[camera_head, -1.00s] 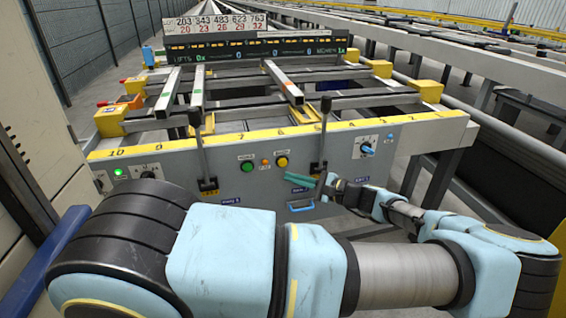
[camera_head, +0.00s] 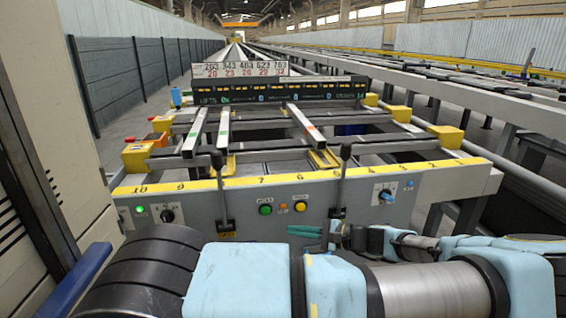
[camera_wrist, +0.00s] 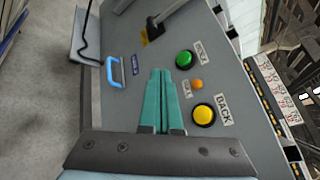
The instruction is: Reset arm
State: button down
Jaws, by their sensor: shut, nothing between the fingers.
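My gripper (camera_head: 306,230) is shut and empty, its teal fingers in front of the grey control panel (camera_head: 240,197) of the runout table. In the wrist view the fingers (camera_wrist: 160,85) lie together, with the panel behind them. A green button (camera_wrist: 184,59), a small orange button (camera_wrist: 196,84) and a yellow button (camera_wrist: 204,114) are to their right. A blue handle (camera_wrist: 116,72) is to their left. The head view shows the green button (camera_head: 265,209) and yellow button (camera_head: 300,206) just above the fingers. I cannot tell whether the fingers touch the panel.
Two upright levers, one (camera_head: 220,190) at left and one (camera_head: 341,180) at right, stand out from the panel. Steel bars (camera_head: 303,124) lie on the table behind. Fencing (camera_head: 150,65) runs along the left.

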jog(key=s+a+r+n+g+h+p, duration=0.3)
jog(key=s+a+n+g+h, duration=0.35)
jog(key=s+a+g, duration=0.2)
jog(key=s+a+r+n+t+h+p, duration=0.1)
jog(key=a+r+n+h+p, duration=0.1)
jog(key=r, duration=0.8)
jog(key=s+a+r+n+t+h+p, duration=0.1)
jog(key=r+n+h, duration=0.3)
jog(key=r, duration=0.7)
jog(key=shift+s+a+t+h+p, duration=0.35)
jog(key=shift+s+a+h, duration=0.15)
jog(key=shift+a+h, duration=0.35)
jog(key=shift+f, duration=0.1)
dwell(3.3)
